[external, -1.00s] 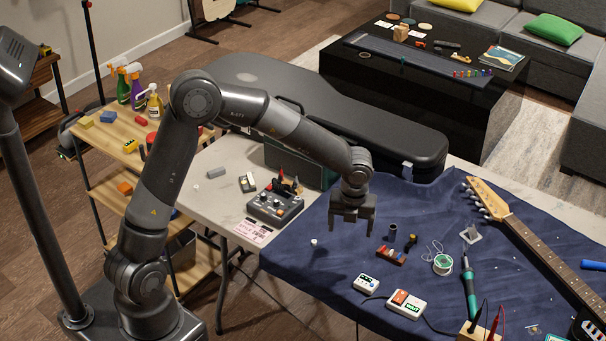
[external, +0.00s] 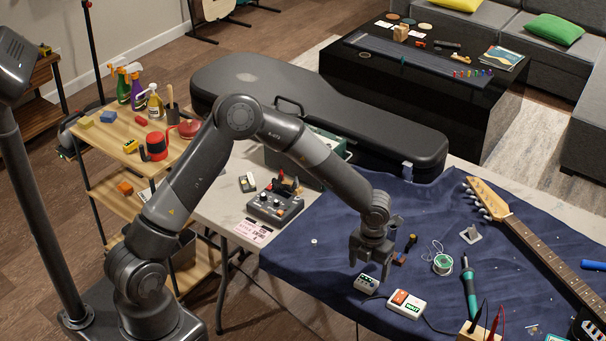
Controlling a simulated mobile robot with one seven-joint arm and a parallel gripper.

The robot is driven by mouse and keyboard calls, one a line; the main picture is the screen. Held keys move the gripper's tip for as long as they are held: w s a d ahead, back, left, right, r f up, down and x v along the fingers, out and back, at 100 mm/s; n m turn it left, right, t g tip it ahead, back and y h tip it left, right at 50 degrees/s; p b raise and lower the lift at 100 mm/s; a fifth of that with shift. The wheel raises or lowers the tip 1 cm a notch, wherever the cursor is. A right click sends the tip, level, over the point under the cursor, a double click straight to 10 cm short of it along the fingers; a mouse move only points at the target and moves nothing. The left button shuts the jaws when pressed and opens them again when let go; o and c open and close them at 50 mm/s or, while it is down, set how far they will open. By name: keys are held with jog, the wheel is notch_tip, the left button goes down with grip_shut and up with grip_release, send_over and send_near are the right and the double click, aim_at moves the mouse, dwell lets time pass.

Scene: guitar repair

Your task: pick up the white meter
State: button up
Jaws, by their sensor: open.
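A small white box with dark marks on its top (external: 367,284), which looks like the white meter, lies on the blue cloth near the table's front edge. My gripper (external: 369,271) is open and points down just above and behind it. The fingertips overlap its far edge in the picture; I cannot tell whether they touch it. Nothing shows between the fingers.
A white box with a red part and a green display (external: 406,304) lies close to the right. A solder spool (external: 442,264) and a green-handled iron (external: 468,288) lie farther right. A grey mixer-like box (external: 275,205) stands at the left. The cloth (external: 310,265) left of my gripper is mostly bare.

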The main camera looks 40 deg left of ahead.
aim_at(367, 281)
jog(key=f, duration=0.4)
jog(key=shift+s+d+f, duration=0.1)
jog(key=shift+s+f, duration=0.2)
jog(key=shift+s, duration=0.05)
jog(key=shift+c, duration=0.5)
jog(key=c, duration=1)
jog(key=shift+r, duration=0.1)
